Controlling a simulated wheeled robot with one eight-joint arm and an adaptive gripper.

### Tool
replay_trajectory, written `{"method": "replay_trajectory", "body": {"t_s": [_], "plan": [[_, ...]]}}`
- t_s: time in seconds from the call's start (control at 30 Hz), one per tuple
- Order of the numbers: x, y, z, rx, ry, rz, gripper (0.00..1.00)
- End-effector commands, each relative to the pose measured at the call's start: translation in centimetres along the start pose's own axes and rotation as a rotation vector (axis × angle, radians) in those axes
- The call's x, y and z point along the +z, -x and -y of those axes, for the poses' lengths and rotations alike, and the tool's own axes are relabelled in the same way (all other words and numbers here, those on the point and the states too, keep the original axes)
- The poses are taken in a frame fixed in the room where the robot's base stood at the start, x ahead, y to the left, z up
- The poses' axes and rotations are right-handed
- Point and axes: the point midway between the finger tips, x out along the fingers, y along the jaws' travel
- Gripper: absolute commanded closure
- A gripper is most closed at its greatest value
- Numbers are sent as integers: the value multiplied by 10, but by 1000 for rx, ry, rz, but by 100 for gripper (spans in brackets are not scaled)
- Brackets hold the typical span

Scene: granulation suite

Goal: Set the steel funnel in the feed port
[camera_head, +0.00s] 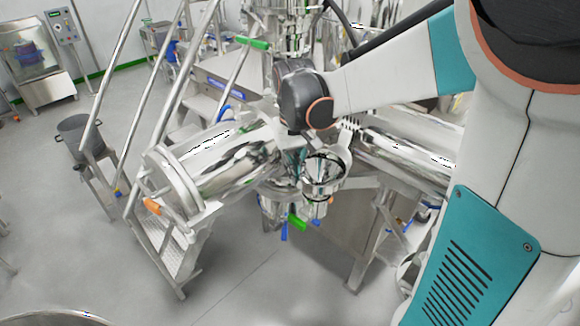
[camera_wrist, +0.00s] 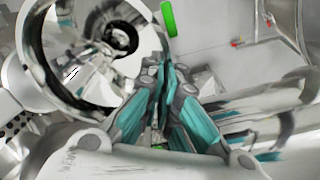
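The steel funnel (camera_head: 323,188) is a shiny cone with a dark round opening, in the middle of the head view below my wrist. In the wrist view the funnel (camera_wrist: 62,74) fills the upper left, and I look down into its bowl to a dark hole. My gripper (camera_wrist: 160,68) has its teal and grey fingers drawn close together at the funnel's right rim, apparently pinching its wall. In the head view my gripper is mostly hidden by my wrist and the bright metal. I cannot clearly tell the feed port from the steelwork around and below the funnel.
A large steel cylinder (camera_head: 225,165) lies left of the funnel, with metal steps (camera_head: 178,240) and slanting rails beside it. Another steel cylinder (camera_head: 410,142) lies to the right. A green handle (camera_head: 298,222) shows below the funnel. Grey floor (camera_head: 255,285) is open in front.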

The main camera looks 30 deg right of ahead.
Motion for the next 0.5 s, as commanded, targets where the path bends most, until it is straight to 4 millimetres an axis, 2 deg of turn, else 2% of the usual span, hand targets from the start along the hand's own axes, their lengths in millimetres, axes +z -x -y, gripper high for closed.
{"method": "replay_trajectory", "body": {"t_s": [0.4, 0.5], "plan": [[0, 0, 0, 0, 0, 0, 100], [0, 0, 0, 0, 0, 0, 78]]}}
